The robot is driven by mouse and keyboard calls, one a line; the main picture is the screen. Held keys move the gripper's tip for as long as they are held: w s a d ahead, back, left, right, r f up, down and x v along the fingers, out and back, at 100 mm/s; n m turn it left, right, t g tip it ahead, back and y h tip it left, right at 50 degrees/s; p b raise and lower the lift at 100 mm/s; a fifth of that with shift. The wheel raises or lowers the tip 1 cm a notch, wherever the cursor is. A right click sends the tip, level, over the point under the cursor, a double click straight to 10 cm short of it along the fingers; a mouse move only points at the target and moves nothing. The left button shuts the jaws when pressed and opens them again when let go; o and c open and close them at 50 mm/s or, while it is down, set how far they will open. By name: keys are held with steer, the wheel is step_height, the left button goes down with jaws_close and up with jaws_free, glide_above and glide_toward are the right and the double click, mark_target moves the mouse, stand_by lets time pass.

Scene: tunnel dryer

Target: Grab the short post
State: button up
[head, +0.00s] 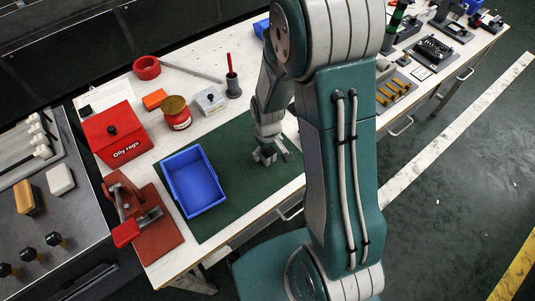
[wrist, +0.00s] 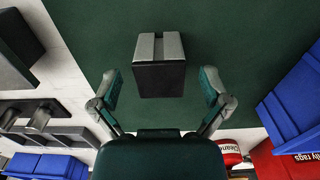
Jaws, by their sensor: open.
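A short grey block with a groove along its top and a dark side face (wrist: 159,80) stands on the green mat in the wrist view. It is the only thing between my fingertips' lines and looks like the short post. My gripper (wrist: 160,92) is open, with one teal finger on each side of the block and gaps showing on both sides. In the head view my gripper (head: 270,154) hangs low over the green mat (head: 230,150), right of the blue bin. I cannot clearly pick out the block there among the fingers.
The blue bin (head: 194,181) stands left of my gripper, with a red oily rags box (head: 115,133) and a red can (head: 177,113) beyond. A grey holder with a red-handled tool (head: 233,85) stands behind. A red clamp (head: 140,217) is at the front left.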

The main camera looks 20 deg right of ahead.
steer(key=shift+f, duration=0.45)
jaws_close()
steer(key=shift+r, duration=0.1)
